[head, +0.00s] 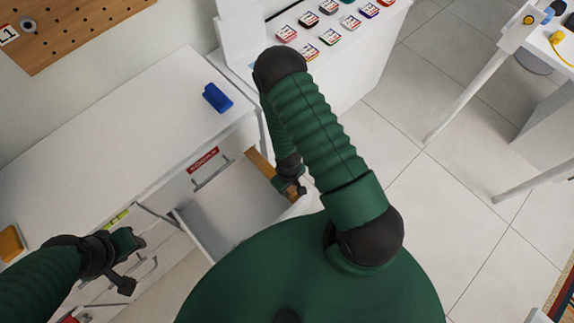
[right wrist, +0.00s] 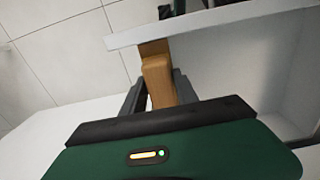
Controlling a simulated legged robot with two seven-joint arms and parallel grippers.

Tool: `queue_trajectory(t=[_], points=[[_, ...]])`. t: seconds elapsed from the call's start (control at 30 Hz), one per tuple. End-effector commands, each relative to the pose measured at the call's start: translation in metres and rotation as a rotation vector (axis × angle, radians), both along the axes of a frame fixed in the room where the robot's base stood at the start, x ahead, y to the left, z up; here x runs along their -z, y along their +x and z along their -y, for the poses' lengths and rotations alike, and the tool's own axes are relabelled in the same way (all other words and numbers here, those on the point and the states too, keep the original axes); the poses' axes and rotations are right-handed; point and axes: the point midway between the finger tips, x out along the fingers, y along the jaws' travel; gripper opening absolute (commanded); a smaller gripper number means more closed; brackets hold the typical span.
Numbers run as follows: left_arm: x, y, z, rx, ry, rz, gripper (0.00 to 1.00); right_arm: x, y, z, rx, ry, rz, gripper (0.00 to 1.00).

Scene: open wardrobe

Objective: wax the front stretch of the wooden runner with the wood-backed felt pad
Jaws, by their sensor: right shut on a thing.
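The wooden runner (head: 259,164) shows as a light-brown strip along the right side of the pulled-out white drawer (head: 232,205). In the right wrist view its end (right wrist: 153,47) shows just beyond the pad. My right gripper (head: 290,186) is at this side of the drawer, partly hidden by my own arm. It is shut on the wood-backed pad (right wrist: 159,82), whose wooden back shows between the fingers. The felt face is hidden, and I cannot tell whether it touches the runner. My left gripper (head: 132,263) is open and empty, left of the drawer.
A blue object (head: 217,98) lies on the white cabinet top (head: 120,125). An orange-brown block (head: 11,243) is at the far left. Several small coloured tins (head: 330,37) stand on a white unit behind my right arm.

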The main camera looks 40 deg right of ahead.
Motion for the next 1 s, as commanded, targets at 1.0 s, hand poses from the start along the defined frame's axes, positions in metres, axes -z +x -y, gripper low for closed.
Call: queue_trajectory(t=[1.0], points=[[0.015,0.0,0.0,0.0,0.0,0.0,0.36,0.001,0.079,-0.006,-0.001,-0.001,0.006,0.0]])
